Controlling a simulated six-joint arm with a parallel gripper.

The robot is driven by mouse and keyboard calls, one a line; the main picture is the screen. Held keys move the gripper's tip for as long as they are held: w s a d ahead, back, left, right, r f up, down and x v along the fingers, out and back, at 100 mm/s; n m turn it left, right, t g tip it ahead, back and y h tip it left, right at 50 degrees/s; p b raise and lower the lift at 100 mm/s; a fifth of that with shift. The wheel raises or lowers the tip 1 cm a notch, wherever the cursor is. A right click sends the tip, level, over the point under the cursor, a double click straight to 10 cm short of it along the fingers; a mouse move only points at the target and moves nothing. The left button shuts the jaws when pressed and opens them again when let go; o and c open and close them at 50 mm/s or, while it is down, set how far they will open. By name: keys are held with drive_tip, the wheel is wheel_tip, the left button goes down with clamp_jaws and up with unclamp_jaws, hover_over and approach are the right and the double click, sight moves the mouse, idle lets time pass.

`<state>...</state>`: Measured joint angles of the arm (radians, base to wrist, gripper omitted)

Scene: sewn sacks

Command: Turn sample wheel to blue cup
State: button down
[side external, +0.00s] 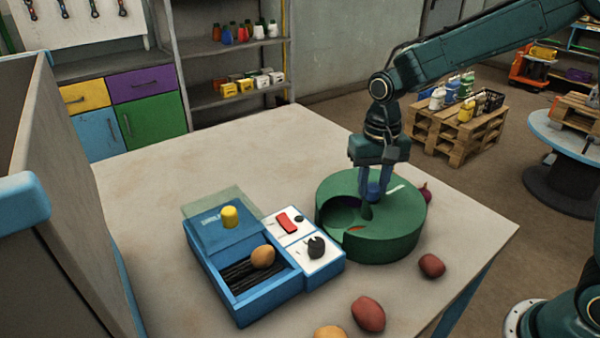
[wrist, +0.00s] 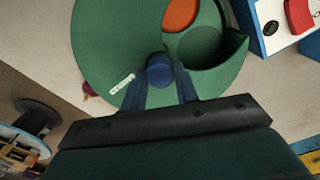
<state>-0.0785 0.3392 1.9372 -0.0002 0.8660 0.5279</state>
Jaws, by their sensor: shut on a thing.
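The sample wheel (side external: 400,235) is a round green drum on the table, with a cut-out pocket in its front left. It fills the top of the wrist view (wrist: 100,40), where the pocket shows at the right. An orange-red patch (wrist: 180,14) shows beside the pocket. My gripper (side external: 374,192) points down over the wheel's top. Its fingers are shut on a blue cylindrical piece (wrist: 159,70) standing on the wheel. I cannot tell whether this piece is a knob or a cup. A white mark (wrist: 122,84) lies on the wheel's top beside the fingers.
A blue box (side external: 240,312) stands left of the wheel, with a potato (side external: 263,257) inside and a panel with a red switch (side external: 288,223). Reddish potatoes (side external: 368,314) lie in front, one (side external: 432,266) near the wheel. A purple onion-like thing (side external: 426,193) is behind it. The back table is clear.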

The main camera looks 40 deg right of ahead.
drive_tip(key=m, duration=0.5)
drive_tip(key=shift+m, duration=0.3)
drive_tip(key=m, duration=0.5)
drive_tip(key=shift+r, duration=0.1)
drive_tip(key=m, duration=0.5)
drive_tip(key=shift+m, duration=0.4)
drive_tip(key=m, duration=0.4)
drive_tip(key=shift+m, duration=0.4)
drive_tip(key=c, duration=1.1)
unclamp_jaws()
drive_tip(key=shift+o, duration=0.2)
